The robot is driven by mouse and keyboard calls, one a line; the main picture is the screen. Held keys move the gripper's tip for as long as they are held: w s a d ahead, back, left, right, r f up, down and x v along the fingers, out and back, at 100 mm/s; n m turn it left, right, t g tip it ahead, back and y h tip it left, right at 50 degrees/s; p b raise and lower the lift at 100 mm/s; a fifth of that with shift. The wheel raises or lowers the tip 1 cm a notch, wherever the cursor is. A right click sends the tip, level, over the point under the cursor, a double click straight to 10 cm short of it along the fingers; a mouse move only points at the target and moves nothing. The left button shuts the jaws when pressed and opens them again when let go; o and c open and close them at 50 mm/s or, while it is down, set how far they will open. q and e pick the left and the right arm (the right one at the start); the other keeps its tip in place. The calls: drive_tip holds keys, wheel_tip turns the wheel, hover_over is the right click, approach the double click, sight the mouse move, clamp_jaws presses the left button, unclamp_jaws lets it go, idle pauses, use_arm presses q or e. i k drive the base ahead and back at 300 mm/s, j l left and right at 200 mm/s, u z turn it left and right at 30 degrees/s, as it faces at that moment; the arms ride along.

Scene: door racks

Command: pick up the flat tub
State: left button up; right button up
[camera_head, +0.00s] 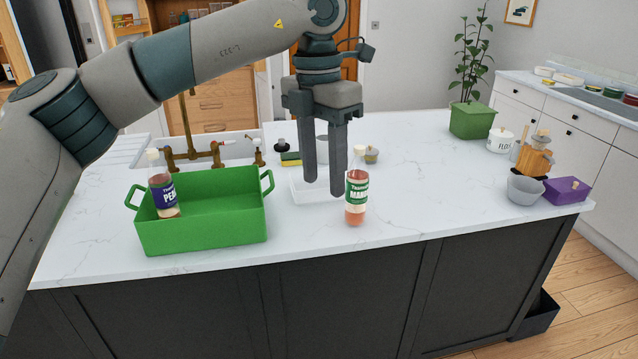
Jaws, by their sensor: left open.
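A flat, clear whitish tub (312,192) sits low on the white marble counter, near the middle. My left gripper (325,190) points straight down with its two fingers apart, open and empty. Its fingers hide part of the tub in this view. I cannot tell whether the fingertips touch the tub or hang above it. A bottle (356,199) with a green label stands upright just right of the fingers, close to the tub's right end. My right gripper is not in view.
A green handled crate (204,238) holding a dark-labelled bottle (163,195) stands left. Brass taps (215,157) and small jars stand behind. A grey bowl (525,189), purple box (567,191) and potted plant (472,120) stand right. The counter between is clear.

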sight(304, 193)
drive_tip(key=i, duration=1.65)
drive_tip(key=j+z, duration=0.2)
drive_tip(key=z, duration=0.2)
drive_tip(key=j+z, duration=0.2)
drive_tip(key=z, duration=0.2)
drive_tip(key=j+z, duration=0.2)
drive_tip(key=z, duration=0.25)
drive_tip(key=k+l, duration=0.05)
